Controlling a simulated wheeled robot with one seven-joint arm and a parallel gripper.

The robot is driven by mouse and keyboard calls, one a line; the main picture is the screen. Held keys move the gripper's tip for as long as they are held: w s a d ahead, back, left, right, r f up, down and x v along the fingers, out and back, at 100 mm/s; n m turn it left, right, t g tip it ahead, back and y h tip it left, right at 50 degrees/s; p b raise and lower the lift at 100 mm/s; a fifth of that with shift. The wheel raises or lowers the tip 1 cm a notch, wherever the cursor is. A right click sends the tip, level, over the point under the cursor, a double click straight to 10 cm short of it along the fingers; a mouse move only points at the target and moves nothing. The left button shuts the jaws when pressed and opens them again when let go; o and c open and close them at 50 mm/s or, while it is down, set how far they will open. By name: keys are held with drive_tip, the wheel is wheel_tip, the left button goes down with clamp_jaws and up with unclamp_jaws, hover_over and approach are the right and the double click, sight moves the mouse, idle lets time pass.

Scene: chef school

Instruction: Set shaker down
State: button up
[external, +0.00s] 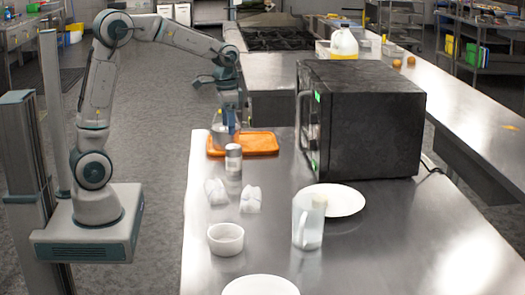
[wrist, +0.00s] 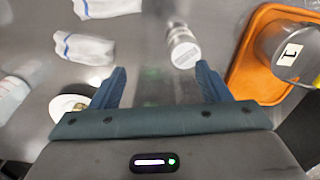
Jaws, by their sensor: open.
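The shaker (external: 233,160), a small clear and grey cylinder with a grey cap, stands upright on the steel counter, just in front of the orange tray. It also shows in the wrist view (wrist: 183,46), beyond my fingertips and nearer the right finger. My gripper (wrist: 162,80) is open, with nothing between its fingers, and is apart from the shaker. In the external view my gripper (external: 229,104) points down above the counter's far left part, by a clear container (external: 219,138) on the tray.
The orange tray (external: 262,143) lies behind the shaker. Two white cloths (external: 250,200) (external: 215,191), a white bowl (external: 225,240), a clear jug (external: 308,224) and white plates (external: 345,200) stand nearer the front. A black microwave (external: 370,125) stands at the right. Bare counter surrounds the shaker's front side.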

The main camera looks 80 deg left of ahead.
drive_tip(key=s+d+m+t, duration=0.2)
drive_tip(key=s+d, duration=1.4)
drive_tip(key=d, duration=0.3)
drive_tip(key=shift+s+t, duration=0.3)
drive_tip(key=shift+s, duration=0.05)
drive_tip(key=shift+f, duration=0.1)
